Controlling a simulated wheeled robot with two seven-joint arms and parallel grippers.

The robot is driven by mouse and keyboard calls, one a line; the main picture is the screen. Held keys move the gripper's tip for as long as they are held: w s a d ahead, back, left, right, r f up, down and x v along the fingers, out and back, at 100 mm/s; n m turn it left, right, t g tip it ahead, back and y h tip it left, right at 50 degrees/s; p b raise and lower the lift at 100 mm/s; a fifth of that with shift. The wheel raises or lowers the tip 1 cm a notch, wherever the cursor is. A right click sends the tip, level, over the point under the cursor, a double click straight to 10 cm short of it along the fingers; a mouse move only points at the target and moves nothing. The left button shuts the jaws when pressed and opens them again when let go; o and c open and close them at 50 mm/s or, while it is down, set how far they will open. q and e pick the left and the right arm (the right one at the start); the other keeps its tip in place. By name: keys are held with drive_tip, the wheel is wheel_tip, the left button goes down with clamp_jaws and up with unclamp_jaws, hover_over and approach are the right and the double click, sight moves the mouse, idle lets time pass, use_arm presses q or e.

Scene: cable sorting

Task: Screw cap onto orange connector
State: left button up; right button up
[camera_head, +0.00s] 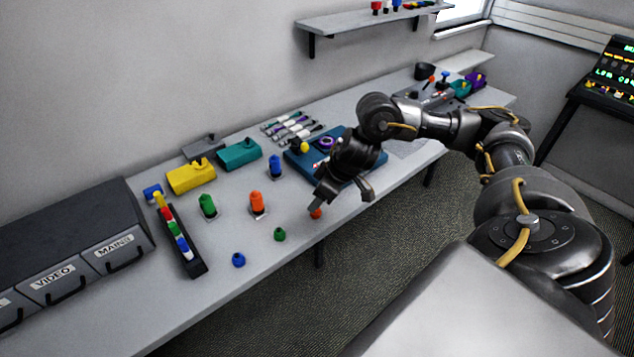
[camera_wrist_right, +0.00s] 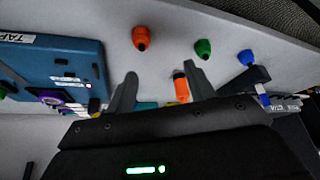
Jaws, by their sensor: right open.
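The orange connector (camera_head: 257,203) stands upright on the table. In the right wrist view it (camera_wrist_right: 181,90) shows just behind one finger. The small orange cap (camera_head: 316,213) lies loose near the table's front edge. In the right wrist view the cap (camera_wrist_right: 140,38) is beyond the fingertips and apart from them. My right gripper (camera_head: 343,198) is open and empty above the table, beside the cap; one finger partly covers the cap in the head view. The gripper's two fingers (camera_wrist_right: 160,78) show spread apart in the right wrist view. My left gripper is not in view.
A green cap (camera_head: 280,235) and a blue cap (camera_head: 239,260) lie along the front. Green (camera_head: 208,206) and blue (camera_head: 275,167) connectors stand near the orange one. A blue box (camera_head: 302,168) sits under my right arm. A dark rack (camera_head: 200,268) of coloured pieces is at left.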

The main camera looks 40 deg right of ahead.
drive_tip(key=d, duration=0.2)
drive_tip(key=d+r+m, duration=0.1)
drive_tip(key=shift+s+g+h, duration=0.3)
drive_tip(key=shift+s, duration=0.05)
drive_tip(key=shift+x, duration=2.75)
drive_tip(key=shift+a, duration=0.15)
drive_tip(key=shift+w+f, duration=0.1)
drive_tip(key=x, duration=0.5)
drive_tip(key=shift+w+p, duration=0.2)
drive_tip(key=shift+p, duration=0.1)
